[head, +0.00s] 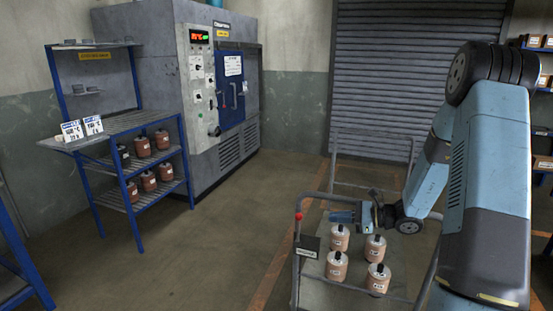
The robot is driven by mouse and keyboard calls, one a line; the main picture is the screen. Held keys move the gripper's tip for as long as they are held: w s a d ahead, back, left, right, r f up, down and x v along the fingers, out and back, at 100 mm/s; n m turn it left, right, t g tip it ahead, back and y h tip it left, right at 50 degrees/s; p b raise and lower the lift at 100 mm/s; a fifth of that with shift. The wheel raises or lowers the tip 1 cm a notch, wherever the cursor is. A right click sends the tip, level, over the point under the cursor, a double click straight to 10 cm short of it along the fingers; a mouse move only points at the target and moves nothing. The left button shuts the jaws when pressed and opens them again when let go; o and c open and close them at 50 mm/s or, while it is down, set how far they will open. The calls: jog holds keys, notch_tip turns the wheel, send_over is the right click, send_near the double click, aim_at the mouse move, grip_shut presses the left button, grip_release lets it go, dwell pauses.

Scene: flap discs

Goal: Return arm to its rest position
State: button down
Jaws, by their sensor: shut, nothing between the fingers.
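My arm comes in from the right side of the head view and bends down toward a cart (313,292). My gripper (333,217) points left above the back part of the cart. Its fingers look closed and hold nothing. Several brown cylinders with dark tops stand upright on the cart, such as the front right one (378,279) and the back left one (339,238). The gripper is over or behind the back left cylinder; I cannot tell the exact gap between them.
A cart rail with a red knob (298,216) rises near the gripper. At left, a blue-framed shelf (133,205) holds several brown cylinders beside a grey cabinet (170,85) with a blue door. Shelving (543,96) stands at far right. The floor between cabinet and cart is clear.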

jog(key=s+a+r+n+g+h, duration=0.2)
jog(key=s+a+r+n+g, duration=0.2)
jog(key=s+r+n, duration=0.3)
jog(key=s+d+r+n+t+h, duration=0.2)
jog(key=s+r+n+h, duration=0.4)
jog(key=s+r, duration=0.3)
jog(key=s+d+r+n+t+h, duration=0.1)
jog(key=s+d+r+n+h, duration=0.2)
jog(key=s, duration=1.1)
notch_tip(320, 180, up, 6)
jog(key=n+h, duration=0.3)
jog(key=shift+n+t, duration=0.4)
